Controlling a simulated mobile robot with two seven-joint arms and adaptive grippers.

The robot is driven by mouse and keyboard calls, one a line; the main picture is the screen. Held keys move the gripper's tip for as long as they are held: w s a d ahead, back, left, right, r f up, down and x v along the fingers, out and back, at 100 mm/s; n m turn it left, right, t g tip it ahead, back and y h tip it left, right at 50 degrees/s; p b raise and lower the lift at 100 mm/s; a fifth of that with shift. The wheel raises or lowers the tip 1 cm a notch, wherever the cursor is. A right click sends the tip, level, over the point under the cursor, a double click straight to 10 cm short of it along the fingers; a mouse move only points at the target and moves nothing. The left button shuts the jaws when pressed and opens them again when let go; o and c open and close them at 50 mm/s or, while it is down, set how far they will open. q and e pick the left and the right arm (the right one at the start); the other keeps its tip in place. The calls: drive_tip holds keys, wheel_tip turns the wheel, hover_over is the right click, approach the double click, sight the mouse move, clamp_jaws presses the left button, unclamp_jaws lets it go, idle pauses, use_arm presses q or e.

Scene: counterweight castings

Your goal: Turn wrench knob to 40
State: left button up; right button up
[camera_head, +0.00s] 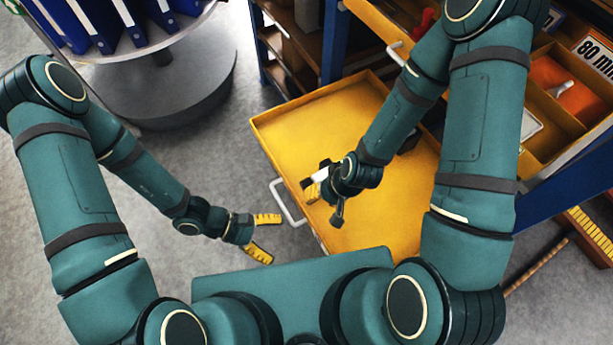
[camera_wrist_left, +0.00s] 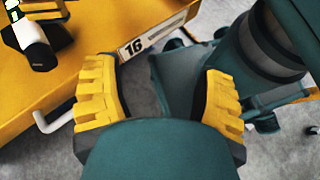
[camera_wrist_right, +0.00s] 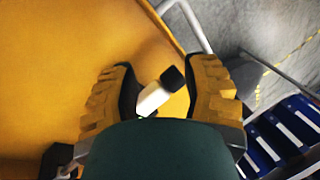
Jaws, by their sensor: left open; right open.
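A short white piece with a black end, likely part of the wrench (camera_wrist_right: 156,97), shows between the fingers of my right gripper (camera_wrist_right: 163,78) in the right wrist view. It also shows in the left wrist view (camera_wrist_left: 33,38) at the upper left, over the yellow drawer. In the head view my right gripper (camera_head: 325,200) hangs over the drawer's front part, open. I cannot tell if its fingers touch the piece. No knob scale can be read. My left gripper (camera_head: 270,240) is open and empty, left of the drawer front and apart from the wrench.
The yellow drawer (camera_head: 285,130) is pulled out, with a white handle (camera_head: 287,205) and a label 16 (camera_wrist_left: 133,47) on its front. A cabinet with an open upper drawer (camera_head: 560,125) stands right. A round shelf with blue binders (camera_head: 115,25) stands upper left. Grey floor is free between.

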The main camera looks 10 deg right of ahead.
use_arm(q)
drive_tip(key=w+d+n+t+h, duration=0.1)
drive_tip(key=w+n+t+h, duration=0.1)
drive_tip(key=w+n+t, duration=0.25)
drive_tip(key=n+t, duration=0.4)
drive_tip(key=t, duration=0.1)
approach(302, 186)
drive_tip(key=shift+m+y, duration=0.25)
drive_tip(key=shift+y, duration=0.05)
drive_tip(key=x, duration=0.5)
drive_tip(key=b+x, duration=0.1)
drive_tip(key=x, duration=0.5)
drive_tip(key=shift+d+r+b, duration=0.15)
drive_tip(key=shift+d+b, duration=0.15)
drive_tip(key=shift+d, duration=0.1)
drive_tip(key=c, duration=1.2)
